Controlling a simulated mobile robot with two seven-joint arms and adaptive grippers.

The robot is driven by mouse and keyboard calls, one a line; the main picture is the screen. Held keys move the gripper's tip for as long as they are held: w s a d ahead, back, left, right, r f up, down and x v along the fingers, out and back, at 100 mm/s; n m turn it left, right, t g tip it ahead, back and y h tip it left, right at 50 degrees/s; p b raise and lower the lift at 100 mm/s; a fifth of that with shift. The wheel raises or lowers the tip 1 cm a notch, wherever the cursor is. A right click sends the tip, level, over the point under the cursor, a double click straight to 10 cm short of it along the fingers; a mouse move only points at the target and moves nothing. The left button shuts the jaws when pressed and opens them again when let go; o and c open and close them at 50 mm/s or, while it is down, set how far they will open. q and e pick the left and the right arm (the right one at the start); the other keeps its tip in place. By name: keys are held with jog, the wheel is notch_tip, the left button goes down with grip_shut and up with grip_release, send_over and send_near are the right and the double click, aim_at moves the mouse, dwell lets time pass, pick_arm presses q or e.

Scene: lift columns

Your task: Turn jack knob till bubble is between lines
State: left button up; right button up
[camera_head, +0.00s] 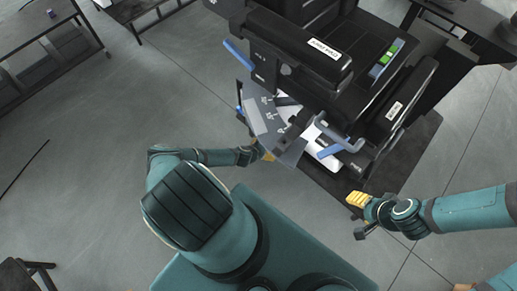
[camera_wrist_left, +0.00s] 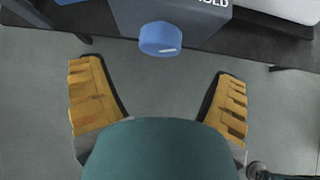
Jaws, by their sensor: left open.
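The blue jack knob (camera_wrist_left: 160,39) sticks out of a dark grey block in the left wrist view, with a pale mark on its face. My left gripper (camera_wrist_left: 158,100) is open, its two yellow-padded fingers apart. The knob lies ahead of the gap between them, and neither finger touches it. In the head view the left gripper (camera_head: 264,153) is partly hidden beside the machine's grey angled plate. A green bubble level (camera_head: 390,52) sits on top of the black machine; its bubble and lines are too small to read. My right gripper (camera_head: 359,208) is right of the machine's lower end, apart from it.
The black machine (camera_head: 300,42) stands on a dark base mat (camera_head: 415,140). A grey plate with markings (camera_head: 270,118) and a blue handle (camera_head: 328,152) face my side. A dark table (camera_head: 35,25) stands at upper left. Open grey floor lies at left.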

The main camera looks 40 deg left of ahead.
pick_arm(q)
jog(key=p+v, duration=0.1)
jog(key=v, duration=0.5)
dwell(0.5)
